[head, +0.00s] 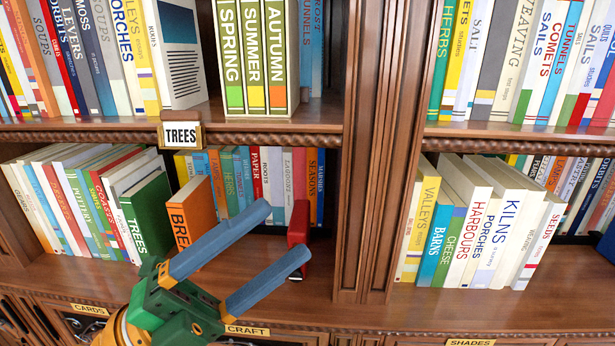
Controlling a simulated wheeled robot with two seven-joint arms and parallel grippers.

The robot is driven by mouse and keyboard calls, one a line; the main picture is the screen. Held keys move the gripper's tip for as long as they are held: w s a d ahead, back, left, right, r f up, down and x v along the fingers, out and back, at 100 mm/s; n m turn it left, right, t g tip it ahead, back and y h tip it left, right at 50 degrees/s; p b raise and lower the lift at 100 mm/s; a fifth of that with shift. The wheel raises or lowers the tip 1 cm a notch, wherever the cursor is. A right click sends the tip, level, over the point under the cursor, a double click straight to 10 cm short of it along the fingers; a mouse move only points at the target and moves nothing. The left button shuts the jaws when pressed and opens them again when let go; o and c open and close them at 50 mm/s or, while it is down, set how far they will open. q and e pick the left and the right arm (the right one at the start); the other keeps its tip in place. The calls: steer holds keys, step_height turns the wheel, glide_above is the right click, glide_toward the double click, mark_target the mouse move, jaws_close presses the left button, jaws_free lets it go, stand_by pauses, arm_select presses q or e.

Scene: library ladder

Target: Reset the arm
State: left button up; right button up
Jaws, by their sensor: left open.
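My left gripper (283,231) reaches in from the bottom left, in front of the lower left shelf. Its two blue fingers are spread apart, with nothing held between them. Behind the fingertips a small red object (299,226) stands on the shelf, partly hidden by the lower finger; I cannot tell whether they touch. An orange book marked BREA (190,212) stands just left of the upper finger, its lower part close to the gripper. My right gripper is not in view.
A green TREES book (147,218) ends a leaning row at left. A TREES label (181,135) hangs on the upper shelf edge. A thick wooden upright (374,150) divides the bays.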

arm_select(q)
steer(key=w+a+f+n+t+y, duration=0.55)
steer(key=n+y, duration=0.35)
steer(key=n, duration=0.2)
steer(key=w+a+f+n+t+y, duration=0.55)
steer(key=n+y, duration=0.25)
steer(key=n, duration=0.3)
steer(key=s+a+f+n+g+y, duration=0.2)
steer(key=f+n+g+y, duration=0.1)
steer(key=f, duration=0.5)
steer(key=s+a+f+n+g+y, duration=0.1)
steer(key=a+f+n+g+y, duration=0.15)
steer(key=f, duration=0.55)
steer(key=s+d+f+n+g, duration=0.25)
steer(key=s+f+g, duration=0.85)
steer(key=s+f, duration=0.7)
step_height(320, 180, down, 11)
steer(key=s+g+p, duration=0.1)
steer(key=s+p, duration=0.1)
steer(key=p, duration=0.1)
steer(key=s+a+f+g+p, duration=0.1)
steer(key=s+a+f+p, duration=0.1)
steer(key=s+f, duration=0.6)
steer(key=s+p, duration=0.1)
steer(key=s, duration=0.3)
steer(key=shift+s+f+m, duration=0.2)
steer(key=shift+s+m, duration=0.1)
steer(key=shift+m, duration=0.1)
